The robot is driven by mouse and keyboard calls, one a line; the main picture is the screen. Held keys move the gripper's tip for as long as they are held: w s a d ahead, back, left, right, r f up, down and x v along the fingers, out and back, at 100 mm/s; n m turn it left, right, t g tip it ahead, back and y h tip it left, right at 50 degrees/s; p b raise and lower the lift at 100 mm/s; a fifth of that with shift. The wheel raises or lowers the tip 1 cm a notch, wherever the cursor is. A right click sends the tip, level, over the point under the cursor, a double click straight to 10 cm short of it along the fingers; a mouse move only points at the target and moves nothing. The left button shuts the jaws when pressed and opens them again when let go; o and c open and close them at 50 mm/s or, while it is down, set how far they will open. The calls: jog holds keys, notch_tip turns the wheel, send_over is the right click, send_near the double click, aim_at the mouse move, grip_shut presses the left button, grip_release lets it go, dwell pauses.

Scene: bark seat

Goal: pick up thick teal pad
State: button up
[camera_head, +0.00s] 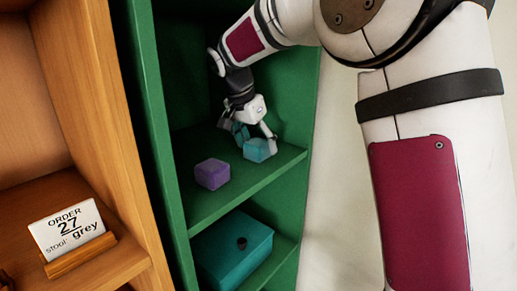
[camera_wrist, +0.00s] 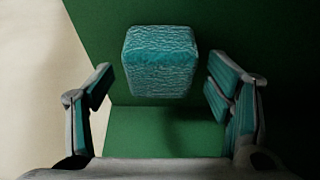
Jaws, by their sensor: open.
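The thick teal pad (camera_wrist: 160,62) is a block with a wrinkled, textured surface. In the head view the teal pad (camera_head: 257,150) sits on the green shelf near its front right edge. My gripper (camera_wrist: 158,95) is open, with one finger toward each side of the pad in the wrist view. The pad appears ahead of the fingertips, with visible space on both sides. In the head view my gripper (camera_head: 254,137) reaches down over the pad and partly covers it.
A purple block (camera_head: 212,173) sits left of the pad on the same green shelf (camera_head: 240,195). A teal box with a dark knob (camera_head: 232,255) is on the shelf below. A wooden cabinet with an order card (camera_head: 67,229) stands at left.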

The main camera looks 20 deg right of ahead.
jog(key=shift+w+d+f, duration=0.1)
jog(key=shift+f, duration=0.3)
jog(key=c, duration=1)
